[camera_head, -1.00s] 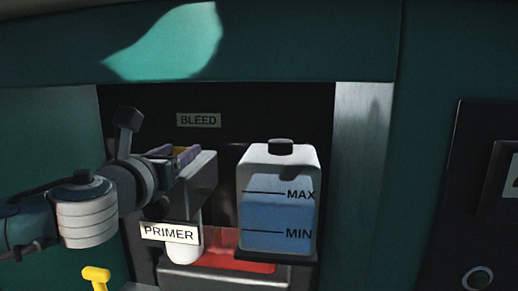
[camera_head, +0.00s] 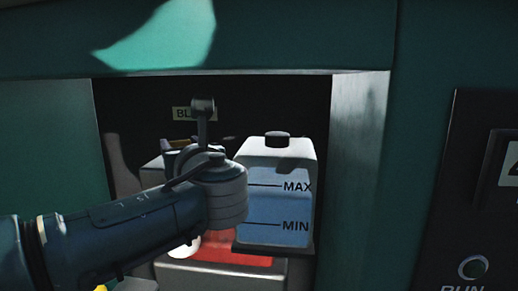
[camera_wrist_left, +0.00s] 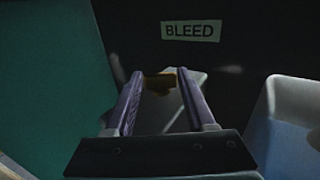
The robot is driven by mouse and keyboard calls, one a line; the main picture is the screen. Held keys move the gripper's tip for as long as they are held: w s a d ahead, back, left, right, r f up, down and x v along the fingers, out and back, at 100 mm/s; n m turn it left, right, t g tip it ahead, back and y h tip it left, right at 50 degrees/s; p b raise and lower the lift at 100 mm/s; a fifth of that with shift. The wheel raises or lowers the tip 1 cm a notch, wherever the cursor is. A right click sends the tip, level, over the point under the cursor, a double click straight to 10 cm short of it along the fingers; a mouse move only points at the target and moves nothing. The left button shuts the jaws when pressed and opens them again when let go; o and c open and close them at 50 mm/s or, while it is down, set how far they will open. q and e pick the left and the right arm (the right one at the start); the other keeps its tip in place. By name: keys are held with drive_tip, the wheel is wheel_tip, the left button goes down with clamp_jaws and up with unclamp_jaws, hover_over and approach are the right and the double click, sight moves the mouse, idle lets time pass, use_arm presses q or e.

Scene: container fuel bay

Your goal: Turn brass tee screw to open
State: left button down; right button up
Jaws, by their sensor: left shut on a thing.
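The brass tee screw (camera_wrist_left: 160,82) shows in the left wrist view as a small brown-gold piece between my fingertips, below the BLEED label (camera_wrist_left: 191,30). My left gripper (camera_wrist_left: 158,77), with purple-lined fingers, is shut on it. In the head view the left gripper (camera_head: 178,143) is mostly hidden behind my own wrist, and I cannot make out the screw there. The screw's angle is hard to tell in the dim light. My right gripper is not in view.
A translucent tank (camera_head: 278,195) with blue liquid and MAX and MIN marks stands close to the right of my wrist. A red tray (camera_head: 232,248) lies below. A metal post (camera_head: 358,170) bounds the bay on the right. A dark panel (camera_head: 482,190) is further right.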

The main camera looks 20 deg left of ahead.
use_arm(q)
drive_tip(key=shift+w+n+g+y, duration=0.1)
drive_tip(key=shift+n+g+y, duration=0.2)
drive_tip(key=shift+c, duration=1.2)
unclamp_jaws()
